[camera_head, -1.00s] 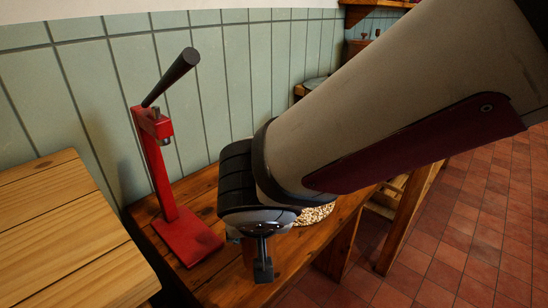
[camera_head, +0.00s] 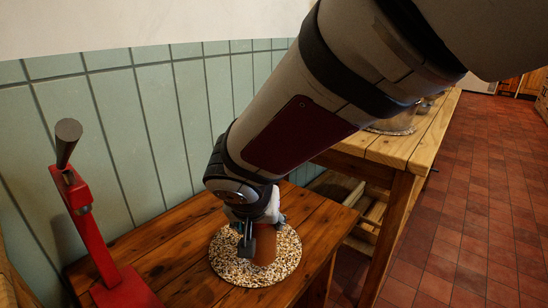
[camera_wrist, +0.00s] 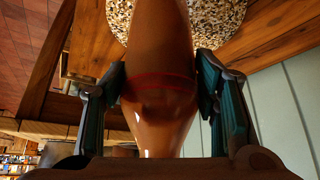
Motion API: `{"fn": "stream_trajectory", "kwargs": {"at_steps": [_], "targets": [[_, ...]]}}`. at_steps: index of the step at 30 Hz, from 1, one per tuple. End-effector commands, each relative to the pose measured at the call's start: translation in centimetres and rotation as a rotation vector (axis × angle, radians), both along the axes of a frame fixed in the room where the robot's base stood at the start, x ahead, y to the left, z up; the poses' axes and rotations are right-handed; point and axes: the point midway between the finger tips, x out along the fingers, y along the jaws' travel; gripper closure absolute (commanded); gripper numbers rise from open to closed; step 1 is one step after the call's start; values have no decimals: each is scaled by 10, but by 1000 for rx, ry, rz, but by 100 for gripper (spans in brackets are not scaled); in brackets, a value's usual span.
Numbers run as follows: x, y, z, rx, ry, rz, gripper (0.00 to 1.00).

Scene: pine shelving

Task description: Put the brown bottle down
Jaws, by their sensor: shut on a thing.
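The brown bottle (camera_wrist: 158,115) is between the two fingers of my gripper (camera_wrist: 163,80), which are closed on its sides. In the wrist view its far end runs out of the top of the picture, over a round speckled mat (camera_wrist: 222,18). In the head view my gripper (camera_head: 252,232) is above the mat (camera_head: 228,268), and a brown part of the bottle (camera_head: 265,250) shows beside a finger. Much of the bottle is hidden by my gripper. I cannot tell whether its base touches the mat.
The mat lies on a low wooden bench (camera_head: 185,240) along a green panelled wall (camera_head: 175,120). A red lever press (camera_head: 95,235) stands on the bench at the left. A taller wooden table (camera_head: 400,150) is behind at the right. Bare bench lies left of the mat.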

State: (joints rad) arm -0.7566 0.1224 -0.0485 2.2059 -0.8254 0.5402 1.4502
Motion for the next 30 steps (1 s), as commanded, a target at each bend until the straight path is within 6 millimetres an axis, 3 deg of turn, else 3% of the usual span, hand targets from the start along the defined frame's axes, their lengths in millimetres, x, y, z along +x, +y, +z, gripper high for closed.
{"fn": "stream_trajectory", "kwargs": {"at_steps": [6,12,17,25,30], "targets": [[46,12,-4,0,-2,-2,100],[68,19,-5,2,-3,-1,100],[72,20,-10,1,-2,1,100],[71,20,-41,0,-1,2,100],[71,21,-40,1,-3,1,100]]}}
